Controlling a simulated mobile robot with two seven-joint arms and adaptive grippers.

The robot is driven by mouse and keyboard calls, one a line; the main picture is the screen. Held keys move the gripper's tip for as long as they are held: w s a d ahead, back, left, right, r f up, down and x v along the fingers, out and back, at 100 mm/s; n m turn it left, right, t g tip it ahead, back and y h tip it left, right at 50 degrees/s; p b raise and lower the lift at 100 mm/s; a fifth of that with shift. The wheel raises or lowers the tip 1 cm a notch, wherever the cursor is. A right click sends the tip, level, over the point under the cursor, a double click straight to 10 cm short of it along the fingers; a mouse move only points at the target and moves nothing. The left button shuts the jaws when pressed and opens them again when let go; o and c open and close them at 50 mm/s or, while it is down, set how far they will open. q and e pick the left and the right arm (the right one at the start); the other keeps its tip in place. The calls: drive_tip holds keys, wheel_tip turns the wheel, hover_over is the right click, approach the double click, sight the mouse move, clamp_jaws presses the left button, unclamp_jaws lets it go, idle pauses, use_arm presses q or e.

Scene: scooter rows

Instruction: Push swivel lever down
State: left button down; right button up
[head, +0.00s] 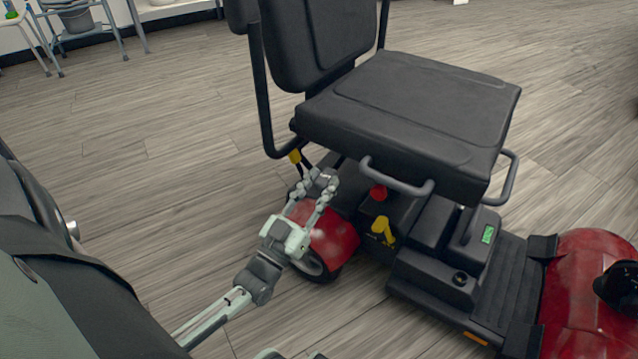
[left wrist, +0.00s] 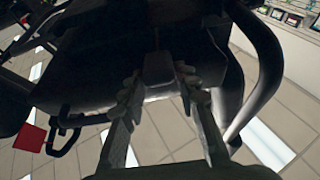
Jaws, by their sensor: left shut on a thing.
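The black scooter seat (head: 405,110) is on a scooter with red body panels. My left gripper (head: 318,182) is under the seat's near left edge, above the red rear fender (head: 335,235). In the left wrist view, the fingers (left wrist: 158,88) are closed around the end of a short dark block, which looks like the swivel lever (left wrist: 158,68). The lever's root is lost in the shadow under the seat. In the head view the fingers hide most of it.
A red knob (head: 378,192) and a yellow lever (head: 383,229) are right of the gripper. A grey bar handle (head: 397,184) sticks out along the seat's front. The armrest tube (head: 262,100) hangs left of the seat. The floor (head: 150,170) to the left is clear.

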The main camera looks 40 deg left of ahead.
use_arm(q)
drive_tip(key=shift+f, duration=0.45)
drive_tip(key=c, duration=1.4)
unclamp_jaws()
drive_tip(key=shift+c, duration=0.2)
drive_tip(key=shift+o, duration=1.6)
drive_tip(key=shift+r, duration=0.15)
drive_tip(key=v, duration=1.2)
